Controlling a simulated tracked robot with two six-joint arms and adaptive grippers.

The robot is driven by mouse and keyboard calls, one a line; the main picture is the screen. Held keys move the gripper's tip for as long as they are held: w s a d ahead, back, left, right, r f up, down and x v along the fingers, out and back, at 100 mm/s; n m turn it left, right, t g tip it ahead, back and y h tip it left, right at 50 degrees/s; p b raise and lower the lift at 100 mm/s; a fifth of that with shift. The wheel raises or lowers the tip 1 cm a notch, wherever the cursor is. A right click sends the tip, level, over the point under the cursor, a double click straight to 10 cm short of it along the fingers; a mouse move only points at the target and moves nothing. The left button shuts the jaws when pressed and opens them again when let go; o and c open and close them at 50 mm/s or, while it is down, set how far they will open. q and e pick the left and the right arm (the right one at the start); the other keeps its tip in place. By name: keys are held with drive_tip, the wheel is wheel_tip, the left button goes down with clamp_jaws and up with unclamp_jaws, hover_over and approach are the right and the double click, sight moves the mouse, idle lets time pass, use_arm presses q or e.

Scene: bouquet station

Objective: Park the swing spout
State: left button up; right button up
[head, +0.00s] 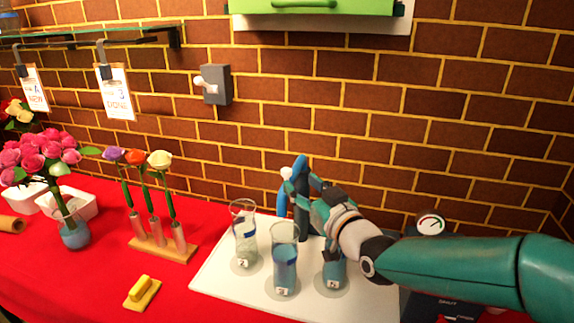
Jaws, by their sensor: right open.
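The swing spout is a dark blue post (301,222) with a curved top, standing at the back of the white tray (226,285). A light blue piece (283,198) and a small white knob (286,172) show at its left side. My right gripper (298,187) comes in from the right and is open at the upper part of the post. Its fingers overlap the post in the picture, so I cannot tell whether they touch it. Part of the spout is hidden behind the gripper. My left gripper is not in view.
A dial gauge (430,224) is at the right. A wooden flower stand (165,246) and yellow block (142,291) are left, on red cloth.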

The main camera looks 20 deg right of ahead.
sight(289, 172)
drive_tip(key=w, duration=0.2)
drive_tip(key=w+a+p, duration=0.1)
drive_tip(key=w, duration=0.2)
drive_tip(key=w+p, duration=0.1)
drive_tip(key=w, duration=0.1)
drive_tip(key=shift+w+a, duration=0.2)
drive_tip(key=shift+w, duration=0.15)
clamp_jaws()
